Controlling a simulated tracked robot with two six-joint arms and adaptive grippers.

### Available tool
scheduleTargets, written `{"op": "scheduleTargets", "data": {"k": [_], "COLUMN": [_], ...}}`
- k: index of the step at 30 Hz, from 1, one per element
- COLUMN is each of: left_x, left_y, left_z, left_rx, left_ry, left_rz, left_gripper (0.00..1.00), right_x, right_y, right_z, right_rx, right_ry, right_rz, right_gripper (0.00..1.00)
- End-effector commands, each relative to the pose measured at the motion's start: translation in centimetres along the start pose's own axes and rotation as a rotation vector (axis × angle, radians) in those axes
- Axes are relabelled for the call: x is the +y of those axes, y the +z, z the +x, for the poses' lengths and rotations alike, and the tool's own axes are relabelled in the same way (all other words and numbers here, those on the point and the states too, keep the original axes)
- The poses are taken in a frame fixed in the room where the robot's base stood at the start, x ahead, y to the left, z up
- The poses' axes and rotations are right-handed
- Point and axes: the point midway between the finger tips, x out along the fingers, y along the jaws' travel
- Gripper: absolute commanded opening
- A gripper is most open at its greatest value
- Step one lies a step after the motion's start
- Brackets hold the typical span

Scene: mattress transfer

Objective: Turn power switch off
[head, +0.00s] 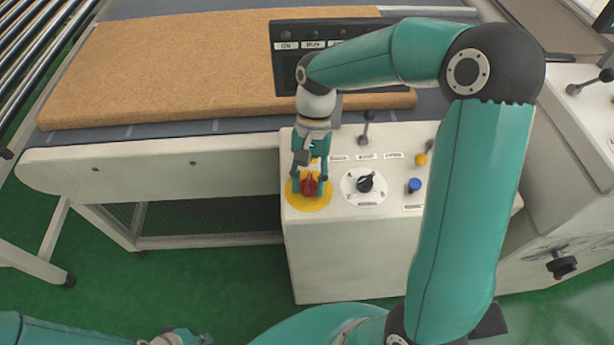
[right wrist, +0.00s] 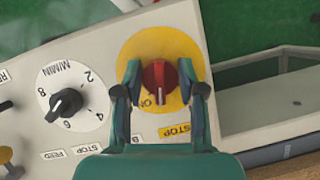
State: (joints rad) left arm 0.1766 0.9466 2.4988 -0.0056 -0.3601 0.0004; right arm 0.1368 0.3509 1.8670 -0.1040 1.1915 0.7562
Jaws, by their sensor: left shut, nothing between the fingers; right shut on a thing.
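The red power switch knob (head: 309,187) sits on a round yellow plate (head: 324,200) at the left of the white control panel. My right gripper (head: 311,180) points down over it with a finger on each side, shut on the knob. In the right wrist view the red knob (right wrist: 160,82) is between the fingers, on the yellow plate (right wrist: 160,40). The knob's white mark points down in that picture, with "ON" just left of it and "STOP" below. My left gripper (head: 185,338) is low at the bottom edge, shut and empty, partly cut off.
A black dial (head: 366,182), a blue button (head: 414,185), a yellow knob (head: 421,160) and a lever (head: 365,128) stand on the panel right of the switch. Behind are a dark display (head: 286,72) and a tan mattress (head: 180,65) on the conveyor.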

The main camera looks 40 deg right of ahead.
Motion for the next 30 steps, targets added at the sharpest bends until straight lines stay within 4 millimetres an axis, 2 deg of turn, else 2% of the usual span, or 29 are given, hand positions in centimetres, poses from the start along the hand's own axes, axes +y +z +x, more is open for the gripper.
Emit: {"op": "scheduleTargets", "data": {"k": [12,30], "left_x": [0.5,0.6], "left_y": [0.0,0.0], "left_z": [-1.3,-1.8], "left_rx": [0.000,0.000], "left_ry": [0.000,0.000], "left_rz": [0.000,0.000], "left_gripper": [0.00,0.00], "right_x": [-0.4,-0.4], "right_y": [-0.1,-0.2], "right_z": [-0.4,-0.3], "right_rx": [0.013,0.018], "right_ry": [0.142,0.341], "right_rz": [-0.368,-0.840], "right_gripper": [0.04,0.04]}}
